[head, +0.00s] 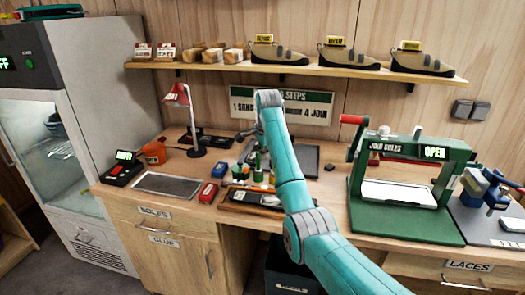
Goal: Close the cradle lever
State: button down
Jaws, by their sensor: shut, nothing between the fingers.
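A green press (460,153) marked "JOIN SOLES" stands on the right half of the bench. Its small display reads "OPEN". A lever with a red grip (352,119) sticks out at its upper left. A white tray (398,193) lies inside the frame. A blue clamp-like device (485,188) stands at the far right, partly cut off by the picture edge; I cannot tell which of the two has the cradle. My gripper (243,160) is shut and empty, above the middle of the bench, well left of the press and apart from both devices.
A tray with tools (235,205), a red box (208,192), a red lamp (180,96), an orange container (154,152) and a dark mat (167,186) crowd the bench's left and middle. Shoes (278,52) stand on the shelf (225,65) above. A tall cabinet (115,85) stands left.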

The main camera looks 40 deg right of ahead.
aim_at(243, 175)
jog(key=x, duration=0.6)
jog(key=shift+w+a+r, duration=0.1)
jog(key=shift+a+r, duration=0.1)
jog(key=shift+a, duration=0.45)
jog(key=shift+a+r, duration=0.25)
jog(key=shift+a, duration=0.4)
jog(key=shift+w+a+r, duration=0.1)
jog(key=shift+a+r, duration=0.1)
jog(key=shift+a, duration=0.45)
